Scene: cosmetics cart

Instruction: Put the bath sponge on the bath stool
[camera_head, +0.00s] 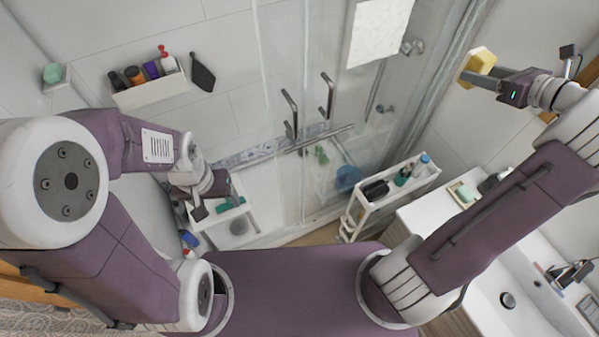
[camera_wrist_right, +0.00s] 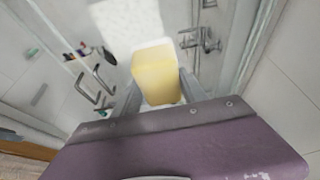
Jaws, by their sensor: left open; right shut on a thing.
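The yellow bath sponge with a pale layer (camera_head: 481,60) is held up at the upper right of the head view. My right gripper (camera_head: 477,68) is shut on it, and the sponge (camera_wrist_right: 157,75) also shows between the fingers in the right wrist view. My left gripper (camera_head: 216,206) is open at lower left, above or near a white surface with a green item; contact is not clear. I cannot tell for certain which thing is the bath stool. A blue object (camera_head: 348,177) is partly blurred behind the shower glass.
A white cart (camera_head: 391,191) with bottles stands right of centre, beside the washbasin counter (camera_head: 497,262). A wall shelf (camera_head: 150,91) holds several bottles. The glass shower panel (camera_head: 275,70) and its handles stand in the middle. My right arm spans the counter.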

